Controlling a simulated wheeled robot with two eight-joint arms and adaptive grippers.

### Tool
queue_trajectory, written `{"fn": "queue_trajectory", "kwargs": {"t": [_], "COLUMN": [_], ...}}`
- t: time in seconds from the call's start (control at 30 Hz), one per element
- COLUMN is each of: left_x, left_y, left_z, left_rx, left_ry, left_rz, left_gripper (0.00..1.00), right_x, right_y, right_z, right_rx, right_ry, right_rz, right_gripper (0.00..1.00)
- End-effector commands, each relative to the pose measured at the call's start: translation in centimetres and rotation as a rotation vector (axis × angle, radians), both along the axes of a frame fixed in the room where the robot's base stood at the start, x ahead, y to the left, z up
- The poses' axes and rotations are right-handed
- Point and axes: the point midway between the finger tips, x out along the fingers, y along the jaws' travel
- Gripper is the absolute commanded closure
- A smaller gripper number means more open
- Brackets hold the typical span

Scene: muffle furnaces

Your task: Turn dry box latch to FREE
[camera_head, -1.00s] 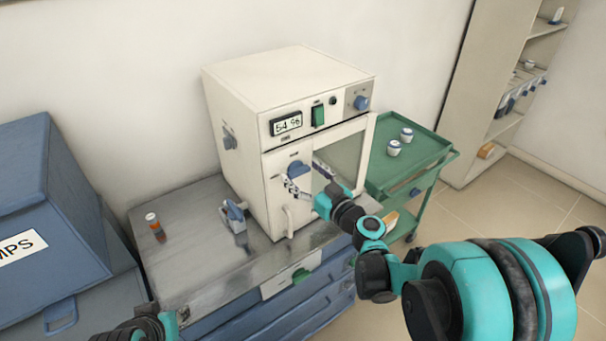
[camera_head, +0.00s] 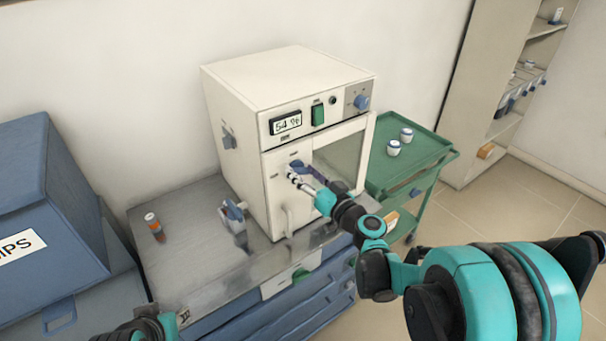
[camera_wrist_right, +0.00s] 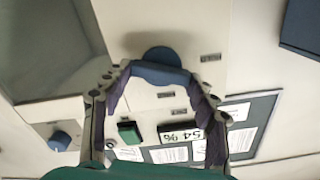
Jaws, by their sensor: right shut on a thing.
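The dry box (camera_head: 280,90) is a cream cabinet with a display reading 54 %, a green switch and a window. Its blue latch knob (camera_head: 297,165) is on the front panel, left of the window, mostly covered by my right gripper (camera_head: 296,174). In the right wrist view the latch (camera_wrist_right: 160,58) shows as a round blue disc with a grip bar between the fingertips. My right gripper (camera_wrist_right: 158,72) is shut on the latch bar. The label text beside the latch is too small to read. My left gripper (camera_head: 178,322) barely shows at the bottom left; its fingers are unclear.
The dry box stands on a metal-topped blue cabinet (camera_head: 185,275). An orange bottle (camera_head: 154,226) and a blue-and-white device (camera_head: 234,217) stand left of it. A green cart (camera_head: 425,160) with two white jars is on the right. A blue box (camera_head: 50,205) is at the far left.

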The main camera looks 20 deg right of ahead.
Motion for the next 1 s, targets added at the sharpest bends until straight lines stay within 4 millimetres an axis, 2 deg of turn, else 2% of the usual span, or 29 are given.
{"fn": "queue_trajectory", "kwargs": {"t": [1.0], "left_x": [0.01], "left_y": [0.0], "left_z": [-1.04], "left_rx": [0.0], "left_ry": [0.0], "left_rz": [0.0], "left_gripper": [0.67], "right_x": [0.12], "right_y": [-0.34], "right_z": [-0.41], "right_rx": [0.887], "right_ry": [0.321], "right_rz": [0.0], "right_gripper": [0.71]}}
